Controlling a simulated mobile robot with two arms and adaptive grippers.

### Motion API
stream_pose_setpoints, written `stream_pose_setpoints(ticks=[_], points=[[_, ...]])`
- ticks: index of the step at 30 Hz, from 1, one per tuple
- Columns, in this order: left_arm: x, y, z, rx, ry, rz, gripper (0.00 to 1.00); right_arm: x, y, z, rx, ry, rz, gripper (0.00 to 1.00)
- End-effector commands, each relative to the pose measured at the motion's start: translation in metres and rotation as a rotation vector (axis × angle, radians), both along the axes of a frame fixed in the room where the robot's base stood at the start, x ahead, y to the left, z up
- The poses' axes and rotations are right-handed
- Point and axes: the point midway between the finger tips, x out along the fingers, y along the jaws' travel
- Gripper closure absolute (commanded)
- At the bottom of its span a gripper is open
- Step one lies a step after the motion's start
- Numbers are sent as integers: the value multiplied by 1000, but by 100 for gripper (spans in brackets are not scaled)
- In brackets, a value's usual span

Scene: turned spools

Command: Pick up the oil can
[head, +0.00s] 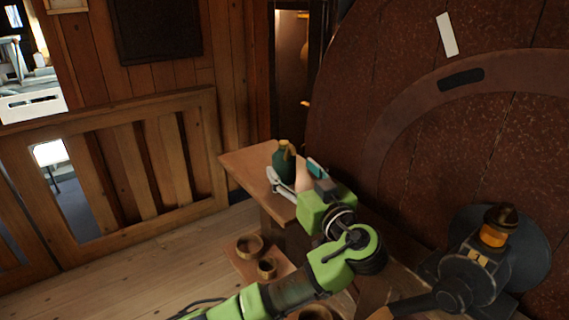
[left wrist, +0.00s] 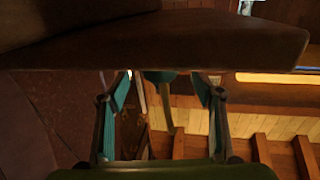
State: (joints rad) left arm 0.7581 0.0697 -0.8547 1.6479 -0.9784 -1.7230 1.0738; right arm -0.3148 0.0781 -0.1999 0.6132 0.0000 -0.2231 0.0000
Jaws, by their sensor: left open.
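The oil can (head: 284,164) is dark green with a brass-coloured top and stands upright near the far end of a wooden bench (head: 246,160). My left gripper (head: 292,171) reaches over the bench, open, its fingers just on the near side of the can. In the left wrist view, the can (left wrist: 159,76) shows between the two open fingertips (left wrist: 163,80), with its spout pointing down the picture. Contact between fingers and can cannot be made out. My right gripper is not in view.
Round wooden pieces (head: 249,246) sit on a lower shelf below the bench. A dark machine with an amber part (head: 493,235) stands at right. A large reddish-brown disc (head: 450,120) rises behind the bench. A wooden railing (head: 120,180) is at left, with clear floor before it.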

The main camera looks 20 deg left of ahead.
Motion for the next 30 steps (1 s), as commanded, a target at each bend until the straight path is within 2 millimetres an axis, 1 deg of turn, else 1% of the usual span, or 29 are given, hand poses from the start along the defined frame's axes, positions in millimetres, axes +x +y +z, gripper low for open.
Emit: stream_pose_setpoints(ticks=[5,8,13,16,22,23,24,26,27,30], points=[[10,9,1,2,1,1,40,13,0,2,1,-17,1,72],[23,21,1,2,-1,2,40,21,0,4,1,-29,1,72],[40,35,1,2,-1,0,40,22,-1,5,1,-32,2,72],[44,38,0,0,1,0,40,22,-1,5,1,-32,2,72],[44,38,0,-1,1,-1,40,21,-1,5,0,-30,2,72],[44,38,0,-1,1,-1,45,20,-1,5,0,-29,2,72],[44,38,0,-1,1,-1,55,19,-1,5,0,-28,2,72],[44,38,0,-1,1,-1,71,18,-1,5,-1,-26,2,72],[44,38,0,-1,1,-1,81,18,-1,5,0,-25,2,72],[44,38,1,0,-1,-2,82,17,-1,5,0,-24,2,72]])
